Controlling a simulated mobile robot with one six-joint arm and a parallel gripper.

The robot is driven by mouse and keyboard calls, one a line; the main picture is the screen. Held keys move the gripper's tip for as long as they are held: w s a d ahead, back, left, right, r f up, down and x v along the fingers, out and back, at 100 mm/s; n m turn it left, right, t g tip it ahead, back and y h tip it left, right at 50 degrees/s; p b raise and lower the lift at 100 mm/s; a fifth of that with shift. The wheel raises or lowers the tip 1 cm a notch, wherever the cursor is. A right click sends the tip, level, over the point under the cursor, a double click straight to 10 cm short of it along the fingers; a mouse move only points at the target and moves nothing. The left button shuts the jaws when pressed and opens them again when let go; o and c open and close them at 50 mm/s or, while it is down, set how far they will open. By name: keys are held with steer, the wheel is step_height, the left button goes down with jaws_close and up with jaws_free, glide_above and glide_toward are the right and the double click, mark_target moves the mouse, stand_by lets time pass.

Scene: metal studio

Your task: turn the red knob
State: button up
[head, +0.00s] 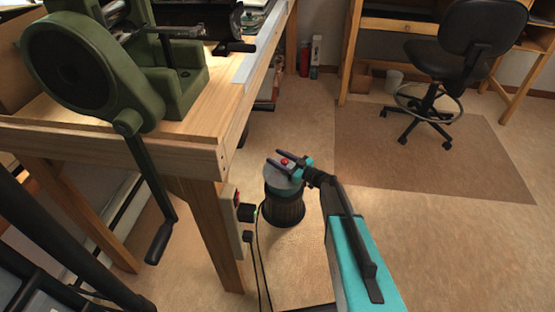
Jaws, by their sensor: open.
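My gripper (274,156) is open, its two dark fingers pointing left above the grey top of a dark ribbed canister (284,209). A small red round piece (284,162) shows between the fingers and looks like the red knob. I cannot tell whether the fingers touch it, and its base is hidden. A second small red part (237,198) sits on a pale box on the workbench leg, left of the canister; it is too small to make out its shape.
A wooden workbench (188,150) with a green machine (95,75) stands at left, its crank handle (160,243) hanging down. Black cables run to the floor beside the bench leg. A black chair (460,50) stands on a brown mat (430,150) at right. The floor between is clear.

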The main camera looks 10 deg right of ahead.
steer(key=shift+a, duration=0.1)
steer(key=shift+c, duration=0.4)
steer(key=c, duration=1)
